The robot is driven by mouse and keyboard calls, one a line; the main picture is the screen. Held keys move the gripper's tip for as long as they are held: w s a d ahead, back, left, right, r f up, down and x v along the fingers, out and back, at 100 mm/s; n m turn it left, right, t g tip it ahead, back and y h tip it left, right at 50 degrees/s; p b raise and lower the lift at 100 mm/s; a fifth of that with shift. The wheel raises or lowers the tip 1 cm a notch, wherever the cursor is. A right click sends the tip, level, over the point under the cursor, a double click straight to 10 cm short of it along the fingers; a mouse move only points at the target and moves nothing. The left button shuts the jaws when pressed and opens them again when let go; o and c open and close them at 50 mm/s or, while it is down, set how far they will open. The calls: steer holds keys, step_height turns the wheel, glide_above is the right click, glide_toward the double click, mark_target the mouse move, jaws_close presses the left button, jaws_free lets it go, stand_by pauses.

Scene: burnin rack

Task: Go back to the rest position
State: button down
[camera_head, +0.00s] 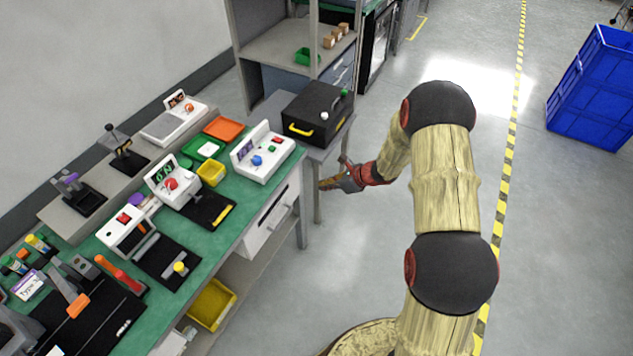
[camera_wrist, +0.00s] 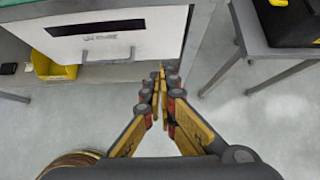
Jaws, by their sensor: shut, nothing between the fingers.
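My gripper (camera_head: 341,182) is out over the floor, to the right of the green-topped workbench (camera_head: 216,240) and in front of the small table with the black box. In the wrist view, my gripper (camera_wrist: 161,88) has its two fingers together with nothing between them. Beyond the fingertips are the bench's white drawer front (camera_wrist: 105,45) and a leg of the small table. The gripper looks apart from the bench and the table.
The black box (camera_head: 316,112) with a yellow handle stands on the small grey table (camera_head: 272,107). A shelf rack (camera_head: 275,48) is behind it. A blue crate (camera_head: 590,90) is at the far right. The floor (camera_head: 545,240) on the right is clear. A yellow bin (camera_head: 212,304) sits below the bench.

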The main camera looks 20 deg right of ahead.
steer(key=shift+s+d+r, duration=0.1)
steer(key=s+a+r+n+g, duration=0.2)
steer(key=s+n, duration=0.3)
steer(key=s, duration=0.2)
steer(key=s+a+r+n+g, duration=0.3)
steer(key=s+n, duration=0.3)
steer(key=s, duration=0.1)
steer(key=s+r+n+t+h, duration=0.1)
steer(key=s+r+n, duration=0.4)
steer(key=r, duration=0.5)
steer(key=s+r+n+t+h, duration=0.1)
steer(key=s+r+n+h, duration=0.2)
steer(key=s+r, duration=0.7)
steer(key=s+r+n+t+h, duration=0.2)
steer(key=s+r+n, duration=0.5)
steer(key=r, duration=0.5)
steer(key=shift+s+d+n, duration=0.15)
steer(key=shift+s+n, duration=0.25)
steer(key=shift+n, duration=0.1)
